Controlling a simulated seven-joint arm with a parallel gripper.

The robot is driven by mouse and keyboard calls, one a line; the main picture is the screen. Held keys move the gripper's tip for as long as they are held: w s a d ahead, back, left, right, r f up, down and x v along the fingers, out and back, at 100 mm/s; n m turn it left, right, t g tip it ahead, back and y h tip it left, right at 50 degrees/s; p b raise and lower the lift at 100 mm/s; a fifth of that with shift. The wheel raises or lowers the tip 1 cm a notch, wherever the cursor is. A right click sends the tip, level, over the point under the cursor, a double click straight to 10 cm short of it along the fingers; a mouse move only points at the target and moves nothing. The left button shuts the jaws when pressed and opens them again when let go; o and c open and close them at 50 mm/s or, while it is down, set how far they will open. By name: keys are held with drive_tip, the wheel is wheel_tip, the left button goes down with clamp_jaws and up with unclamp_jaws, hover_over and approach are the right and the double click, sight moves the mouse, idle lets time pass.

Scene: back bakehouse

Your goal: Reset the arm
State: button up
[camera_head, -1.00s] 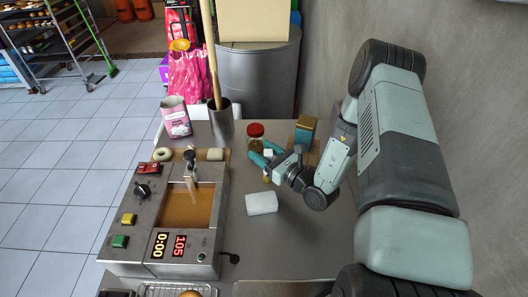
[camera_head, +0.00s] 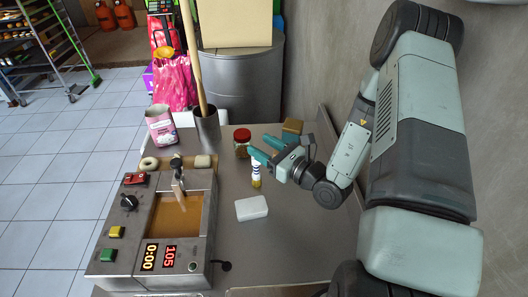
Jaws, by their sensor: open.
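My gripper (camera_head: 261,151) has teal fingers, spread apart and empty. It hangs over the right part of the metal table (camera_head: 275,240), pointing left. A small white bottle with dark marks and a yellowish base (camera_head: 256,172) stands just below and beside the fingers; I cannot tell whether they touch it. My arm reaches in from the right side of the view.
A fryer (camera_head: 180,215) with brown oil and lit displays stands on the left. A red-lidded jar (camera_head: 242,142), a white block (camera_head: 251,208) and a gold-brown box (camera_head: 292,129) are near my gripper. A pink-and-white bag (camera_head: 161,129) and a dark pot (camera_head: 207,132) stand behind.

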drive_tip(key=shift+a, duration=0.1)
idle(0.3)
drive_tip(key=s+a+r+n+g+y, duration=0.1)
drive_tip(key=s+a+n+g+y, duration=0.2)
drive_tip(key=a+n+g, duration=0.55)
drive_tip(key=s+a+r+n+g+h, duration=0.2)
drive_tip(key=s+r+n+g, duration=0.5)
drive_tip(key=r, duration=0.5)
drive_tip(key=s+d+r+n+t+h, duration=0.8)
drive_tip(key=s+d+r+n+h, duration=0.4)
drive_tip(key=d, duration=0.5)
wheel_tip(320, 180, up, 4)
drive_tip(key=shift+s+d+f+h, duration=0.25)
drive_tip(key=shift+s+h, duration=0.45)
drive_tip(key=shift+s, duration=0.45)
